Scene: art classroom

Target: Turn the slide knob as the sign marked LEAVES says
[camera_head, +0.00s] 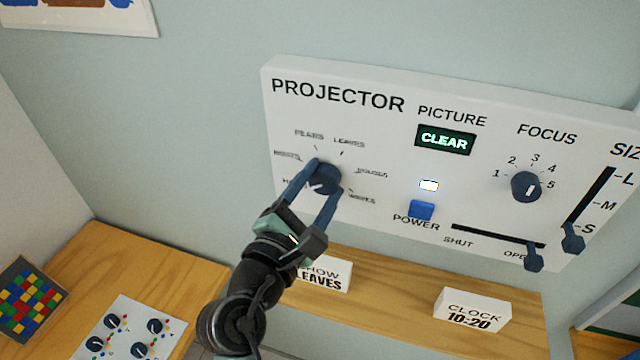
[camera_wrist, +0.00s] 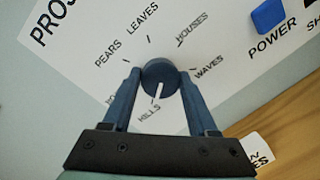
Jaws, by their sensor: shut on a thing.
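The slide knob (camera_head: 326,180) is a dark blue round dial on the left of the white projector panel (camera_head: 385,150). It also shows in the wrist view (camera_wrist: 160,76), where its white pointer line points down toward HILLS. LEAVES is at the upper part of the dial, between PEARS and HOUSES; WAVES is at the right. One label at the left is partly hidden by a finger. My gripper (camera_head: 318,185) is shut on the knob, one blue finger on each side. The white sign (camera_head: 328,276) reading SHOW LEAVES stands on the wooden ledge below, its left part hidden by my gripper.
The panel also has a FOCUS knob (camera_head: 526,186), a blue POWER button (camera_head: 421,209), a SHUT/OPEN slider (camera_head: 534,257), a SIZE slider (camera_head: 573,238) and a CLEAR display (camera_head: 445,140). A CLOCK 10:20 sign (camera_head: 473,311) stands on the ledge (camera_head: 400,290).

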